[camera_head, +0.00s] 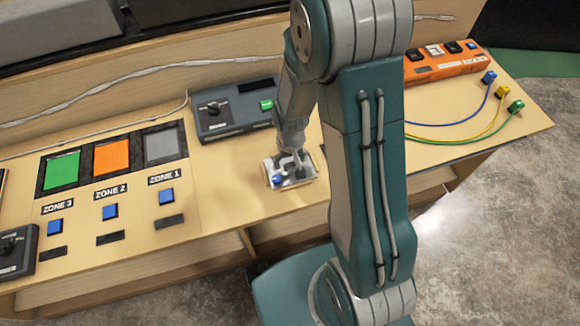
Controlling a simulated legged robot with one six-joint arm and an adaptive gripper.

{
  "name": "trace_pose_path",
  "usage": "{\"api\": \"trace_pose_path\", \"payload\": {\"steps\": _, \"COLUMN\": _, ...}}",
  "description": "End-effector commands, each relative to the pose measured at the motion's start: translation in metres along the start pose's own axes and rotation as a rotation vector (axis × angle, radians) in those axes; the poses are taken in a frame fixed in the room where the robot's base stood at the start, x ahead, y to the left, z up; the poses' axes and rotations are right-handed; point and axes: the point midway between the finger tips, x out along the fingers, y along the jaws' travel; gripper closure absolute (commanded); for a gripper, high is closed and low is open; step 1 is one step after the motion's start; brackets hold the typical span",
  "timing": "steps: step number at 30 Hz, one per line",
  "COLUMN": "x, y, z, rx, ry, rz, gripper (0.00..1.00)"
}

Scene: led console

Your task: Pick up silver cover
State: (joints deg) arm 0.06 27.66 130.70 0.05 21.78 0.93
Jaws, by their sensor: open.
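The silver cover (305,182) appears to be the small, shiny, pale piece on the wooden console top, right of the ZONE 1 panel and in front of the grey control box. A small blue part shows at its left front. My gripper (292,172) points down right over it, with its dark fingers open. The fingers hide part of the piece. I cannot tell whether they touch it.
The grey control box (235,108) with a knob and green button stands close behind. Zone panels (112,156) and blue buttons (110,212) lie to the left. An orange power strip (447,64) and coloured cables (468,137) are at the right. The console's front edge is near.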

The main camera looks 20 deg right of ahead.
Motion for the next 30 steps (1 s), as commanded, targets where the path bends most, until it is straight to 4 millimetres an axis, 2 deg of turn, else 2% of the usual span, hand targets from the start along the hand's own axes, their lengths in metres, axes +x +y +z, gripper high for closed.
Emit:
{"api": "trace_pose_path", "payload": {"steps": 4, "x": 0.015, "y": 0.000, "z": -0.001, "rx": 0.000, "ry": 0.001, "rz": 0.000, "gripper": 0.11}}
{"api": "trace_pose_path", "payload": {"steps": 12, "x": 0.017, "y": 0.000, "z": -0.002, "rx": 0.000, "ry": 0.003, "rz": 0.000, "gripper": 0.11}}
{"api": "trace_pose_path", "payload": {"steps": 14, "x": 0.017, "y": 0.000, "z": -0.002, "rx": 0.000, "ry": 0.003, "rz": 0.000, "gripper": 0.38}}
{"api": "trace_pose_path", "payload": {"steps": 15, "x": 0.017, "y": 0.000, "z": -0.002, "rx": 0.000, "ry": 0.003, "rz": 0.000, "gripper": 0.56}}
{"api": "trace_pose_path", "payload": {"steps": 17, "x": 0.017, "y": 0.000, "z": -0.002, "rx": 0.000, "ry": 0.003, "rz": 0.000, "gripper": 0.83}}
{"api": "trace_pose_path", "payload": {"steps": 18, "x": 0.017, "y": 0.000, "z": -0.002, "rx": 0.000, "ry": 0.003, "rz": 0.000, "gripper": 1.00}}
{"api": "trace_pose_path", "payload": {"steps": 30, "x": 0.017, "y": 0.000, "z": -0.002, "rx": 0.000, "ry": 0.002, "rz": 0.000, "gripper": 1.00}}
